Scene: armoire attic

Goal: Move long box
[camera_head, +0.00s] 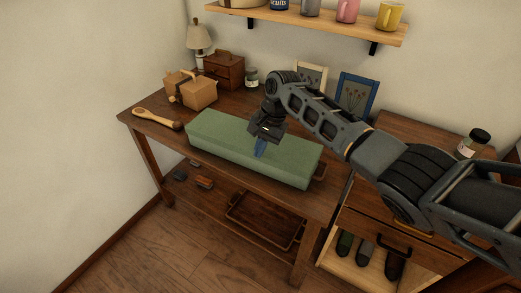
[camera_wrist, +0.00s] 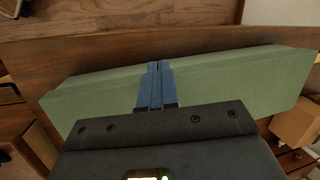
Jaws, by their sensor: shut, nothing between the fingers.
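The long box (camera_head: 224,137) is green and lies lengthwise near the front edge of the wooden table. In the wrist view the long box (camera_wrist: 232,85) spans most of the picture.
Framed pictures (camera_head: 356,92) lean at the back. A tray (camera_head: 262,220) sits on the lower shelf. A cabinet (camera_head: 400,225) stands at right.

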